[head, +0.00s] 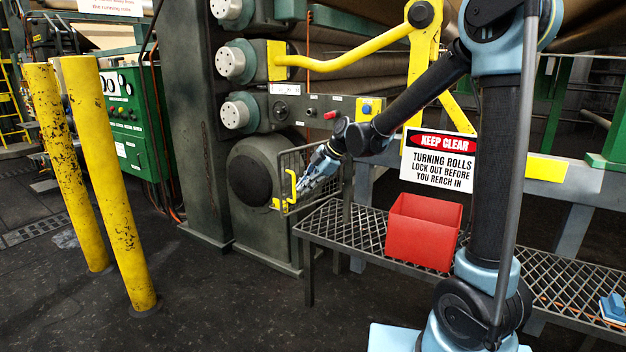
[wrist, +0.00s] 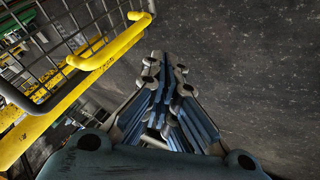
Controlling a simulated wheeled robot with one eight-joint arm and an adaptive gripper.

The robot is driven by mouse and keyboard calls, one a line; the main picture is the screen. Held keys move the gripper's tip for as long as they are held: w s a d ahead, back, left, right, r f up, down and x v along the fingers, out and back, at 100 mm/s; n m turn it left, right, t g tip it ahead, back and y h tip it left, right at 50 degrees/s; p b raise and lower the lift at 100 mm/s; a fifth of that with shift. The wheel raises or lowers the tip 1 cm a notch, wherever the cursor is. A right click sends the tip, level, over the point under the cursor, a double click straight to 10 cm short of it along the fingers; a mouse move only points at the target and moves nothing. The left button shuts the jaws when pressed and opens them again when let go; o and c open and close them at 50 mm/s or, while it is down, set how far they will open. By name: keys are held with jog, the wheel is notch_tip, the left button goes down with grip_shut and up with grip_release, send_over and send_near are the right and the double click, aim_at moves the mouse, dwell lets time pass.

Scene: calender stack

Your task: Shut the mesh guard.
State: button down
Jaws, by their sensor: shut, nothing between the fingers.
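The mesh guard (head: 281,165) is a dark wire-grid panel at the front of the grey machine, beside the large round black roll end. A yellow handle (head: 291,186) is on its left edge. In the wrist view the guard's yellow edge bar (wrist: 72,96) and the yellow handle (wrist: 118,45) fill the upper left. My gripper (head: 303,193) is close to the handle, to its right in the head view. In the wrist view my gripper (wrist: 164,62) is shut and empty, beside the handle with a small gap. The guard appears to stand out from the machine; its exact angle is unclear.
A red bin (head: 424,232) stands on a metal grating bench (head: 345,222) below my arm. A "Keep clear" sign (head: 438,161) hangs above it. Two yellow posts (head: 108,180) stand at the left. The dark floor (head: 215,300) before the guard is clear.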

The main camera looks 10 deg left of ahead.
jog(key=shift+w+a+f, duration=0.2)
jog(key=shift+w+a, duration=0.25)
jog(key=shift+a, duration=0.2)
jog(key=shift+w+a+f, duration=0.2)
jog(key=shift+w+a, duration=0.3)
jog(key=shift+a, duration=0.15)
jog(key=shift+w+a+f, duration=0.2)
jog(key=shift+w+a, duration=0.25)
jog(key=shift+a, duration=0.2)
jog(key=shift+w, duration=0.1)
